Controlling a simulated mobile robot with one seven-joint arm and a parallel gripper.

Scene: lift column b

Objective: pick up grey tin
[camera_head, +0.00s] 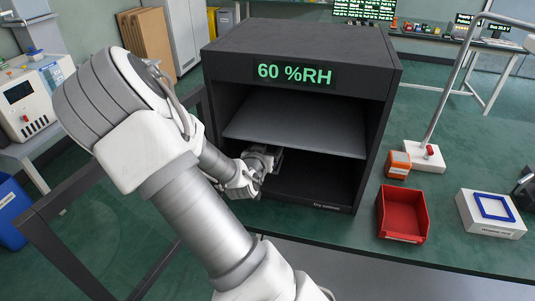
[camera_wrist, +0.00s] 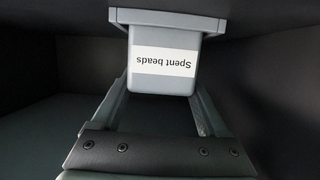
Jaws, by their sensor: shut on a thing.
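The grey tin (camera_wrist: 165,82) shows in the wrist view with a white label reading "Spent beads", upside down in the picture. It has a wider rim at the top of the picture. My gripper (camera_wrist: 162,98) is shut on the tin, with one finger on each side of it. In the head view my gripper (camera_head: 274,161) reaches into the lower space of the dark cabinet (camera_head: 225,125), below its shelf. The tin cannot be made out in the head view. Whether it touches the cabinet floor cannot be told.
The cabinet's shelf (camera_head: 295,125) lies above my gripper, and side walls close in around it. A red bin (camera_head: 402,214), an orange box (camera_head: 397,164), a white device with a blue frame (camera_head: 491,212) and a stand (camera_head: 425,157) are on the bench to the right.

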